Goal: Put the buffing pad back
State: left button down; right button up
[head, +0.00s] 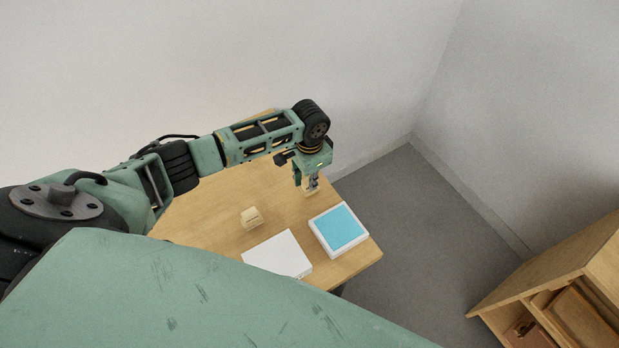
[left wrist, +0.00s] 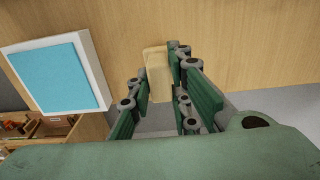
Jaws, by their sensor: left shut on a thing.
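My left gripper (head: 311,186) is shut on a small cream block, which I take to be the buffing pad; the block (left wrist: 158,74) shows between the green fingers in the left wrist view. The gripper points down at the table's far right part, behind the white box with a blue top face (head: 340,228). That box also shows at the upper left of the left wrist view (left wrist: 60,75). I cannot tell whether the held block touches the table. My right gripper is not in view.
A second cream block (head: 251,217) sits on the wooden table (head: 205,225), left of the gripper. A plain white flat box (head: 277,254) lies near the front edge, beside the blue-topped one. A wooden shelf (head: 560,285) stands at the right, across open grey floor (head: 410,240).

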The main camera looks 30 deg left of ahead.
pick_arm(q)
jog(key=shift+f, duration=0.25)
dwell(0.4)
jog(key=c, duration=1.5)
grip_release()
jog(key=shift+c, duration=0.2)
notch_tip(320, 180, up, 12)
